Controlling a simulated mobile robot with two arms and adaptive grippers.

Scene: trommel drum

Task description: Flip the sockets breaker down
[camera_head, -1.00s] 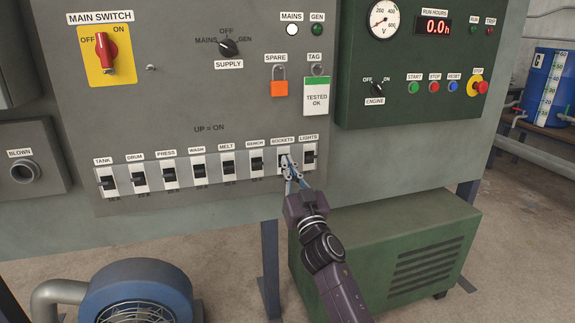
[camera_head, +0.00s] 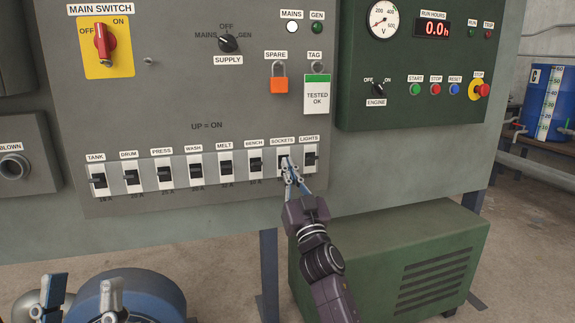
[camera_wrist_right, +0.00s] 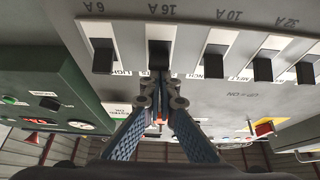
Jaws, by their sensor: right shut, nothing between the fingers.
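The sockets breaker (camera_head: 283,158) is a dark lever in a white plate, second from the right in the panel's bottom row. In the right wrist view the same breaker (camera_wrist_right: 159,52) appears inverted, its dark lever towards the label side like its neighbours'. My right gripper (camera_head: 287,163) is shut and empty, its tips at the breaker's lower part in the head view; contact is unclear. Its blue fingers also show in the right wrist view (camera_wrist_right: 162,88), just in front of the breaker. My left gripper (camera_head: 82,286) is open and empty at the lower left, away from the breakers.
The lights breaker (camera_head: 310,158) is close on the right and the bench breaker (camera_head: 256,163) on the left. The panel reads "UP = ON". A green cabinet (camera_head: 400,245) stands below right, and a blue round machine (camera_head: 150,290) is behind my left gripper.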

